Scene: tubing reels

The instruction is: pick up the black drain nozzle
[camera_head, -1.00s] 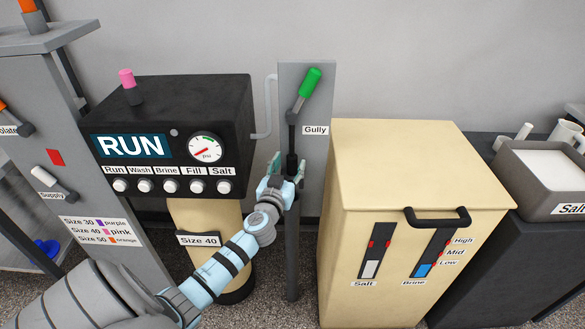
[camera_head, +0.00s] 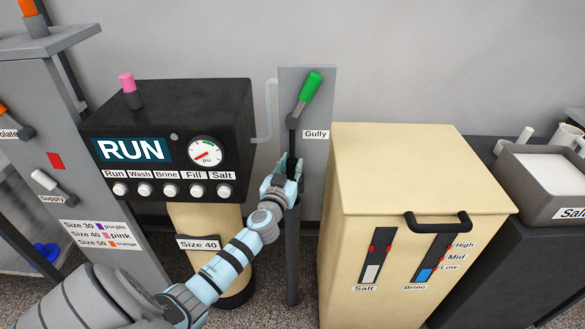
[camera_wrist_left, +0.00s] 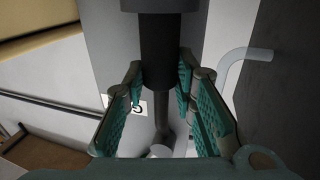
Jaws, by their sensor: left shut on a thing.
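The black drain nozzle (camera_wrist_left: 158,55) is an upright dark cylinder in the left wrist view, with a wider section at the top of the picture and a grey stem below it. My left gripper (camera_wrist_left: 157,92) has a green-padded finger on each side of it and is shut on it. In the head view, my left gripper (camera_head: 288,166) is at the grey Gully panel (camera_head: 317,165), and its fingers mostly hide the nozzle. A lever with a green handle (camera_head: 311,86) stands above the gripper. My right gripper is not in view.
The black control box (camera_head: 215,110) reading RUN stands left of the gripper, above a beige Size 40 tank (camera_head: 208,220). A beige cabinet (camera_head: 415,165) with a black handle stands close on the right. A grey post (camera_head: 292,255) runs down below the gripper.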

